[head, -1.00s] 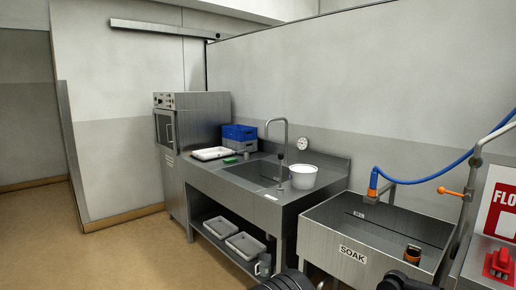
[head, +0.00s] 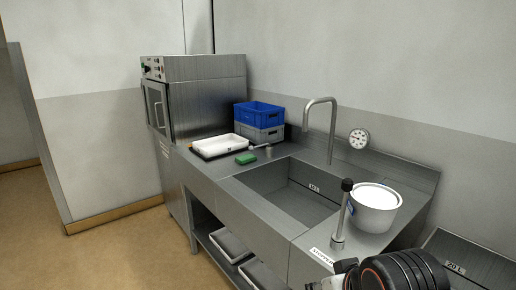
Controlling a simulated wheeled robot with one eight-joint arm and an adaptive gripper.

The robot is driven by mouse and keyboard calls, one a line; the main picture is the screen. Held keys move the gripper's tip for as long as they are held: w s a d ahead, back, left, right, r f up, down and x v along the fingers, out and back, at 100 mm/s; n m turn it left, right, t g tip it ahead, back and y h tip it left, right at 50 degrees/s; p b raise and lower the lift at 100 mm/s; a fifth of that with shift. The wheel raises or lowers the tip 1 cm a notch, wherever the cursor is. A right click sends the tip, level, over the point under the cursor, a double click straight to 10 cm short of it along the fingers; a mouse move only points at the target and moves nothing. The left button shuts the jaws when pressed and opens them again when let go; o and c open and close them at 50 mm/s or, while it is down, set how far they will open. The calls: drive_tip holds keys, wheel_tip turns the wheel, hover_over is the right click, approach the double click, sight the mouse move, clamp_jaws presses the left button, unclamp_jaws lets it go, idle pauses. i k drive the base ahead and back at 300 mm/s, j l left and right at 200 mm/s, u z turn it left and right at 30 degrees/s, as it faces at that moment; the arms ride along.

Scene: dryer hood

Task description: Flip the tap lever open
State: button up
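A grey gooseneck tap (head: 332,128) stands at the back of the sink (head: 285,195), its spout curving over the basin. An upright metal lever (head: 340,220) with a black knob stands on the counter right of the basin, close to a white label (head: 321,257); I take it for the tap lever. No water shows from the spout. Dark rounded parts of my arm fill the bottom right, in front of the counter and below the lever. Grey and black parts at my arm's left end may belong to my gripper (head: 338,279), but its fingers cannot be made out.
A white pot (head: 373,210) stands just right of the lever. A dial gauge (head: 359,139) is on the wall. Blue and grey crates (head: 259,115), a white tray (head: 224,144) and a green sponge (head: 246,159) lie left of the basin. Another basin (head: 480,262) is at lower right.

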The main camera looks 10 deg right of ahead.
sight(250, 148)
drive_tip(key=i+j, duration=0.1)
drive_tip(key=j, duration=0.25)
drive_tip(key=i+j, duration=0.15)
drive_tip(key=j, duration=0.2)
drive_tip(key=i+j+z, duration=0.1)
drive_tip(key=i+j, duration=1.05)
drive_tip(key=i+l, duration=0.35)
drive_tip(key=i, duration=0.15)
drive_tip(key=i+l, duration=0.4)
drive_tip(key=i+z, duration=0.05)
